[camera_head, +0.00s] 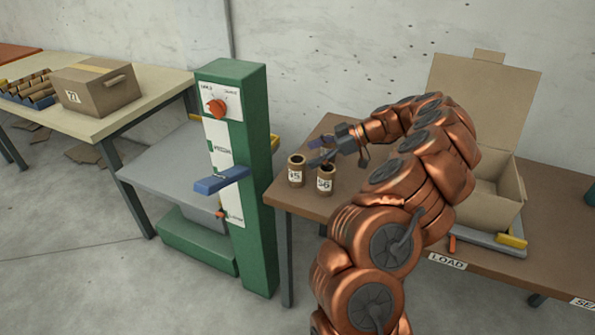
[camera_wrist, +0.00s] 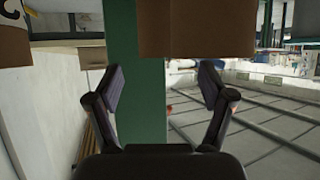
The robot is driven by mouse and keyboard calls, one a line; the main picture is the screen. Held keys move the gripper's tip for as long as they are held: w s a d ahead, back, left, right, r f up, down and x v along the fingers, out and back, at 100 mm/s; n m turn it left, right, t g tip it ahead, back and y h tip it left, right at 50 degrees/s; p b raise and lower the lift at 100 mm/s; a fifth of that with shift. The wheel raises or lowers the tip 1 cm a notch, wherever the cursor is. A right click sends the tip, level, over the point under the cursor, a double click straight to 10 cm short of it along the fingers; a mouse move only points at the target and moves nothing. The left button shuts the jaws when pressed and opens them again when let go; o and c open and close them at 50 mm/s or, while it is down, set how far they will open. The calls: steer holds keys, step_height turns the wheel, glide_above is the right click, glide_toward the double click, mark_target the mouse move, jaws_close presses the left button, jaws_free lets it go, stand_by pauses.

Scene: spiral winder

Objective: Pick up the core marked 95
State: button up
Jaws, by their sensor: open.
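Two brown cores stand upright near the left end of the brown table. The left core (camera_head: 297,170) has a white label that seems to read 95, though its first digit is unclear. The right core (camera_head: 325,179) has a label that looks like 96 or 56. My gripper (camera_head: 319,152) is open just above and behind them, reaching in from the right. In the wrist view its fingers (camera_wrist: 160,84) are spread with nothing between the tips. A brown cylinder-like shape (camera_wrist: 197,28) is cut off at that view's top, ahead of the fingers; its label does not show.
A green winder column (camera_head: 238,170) stands left of the brown table (camera_head: 300,200). An open cardboard box (camera_head: 490,205) sits at the table's right, behind my arm. A light table (camera_head: 130,112) at far left holds a closed box (camera_head: 95,88) and several cores.

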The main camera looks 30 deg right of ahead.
mark_target(299, 159)
steer(key=shift+p+x, duration=0.65)
steer(key=shift+x, duration=2.1)
steer(key=shift+w, duration=0.1)
steer(key=shift+c, duration=0.4)
steer(key=c, duration=1.2)
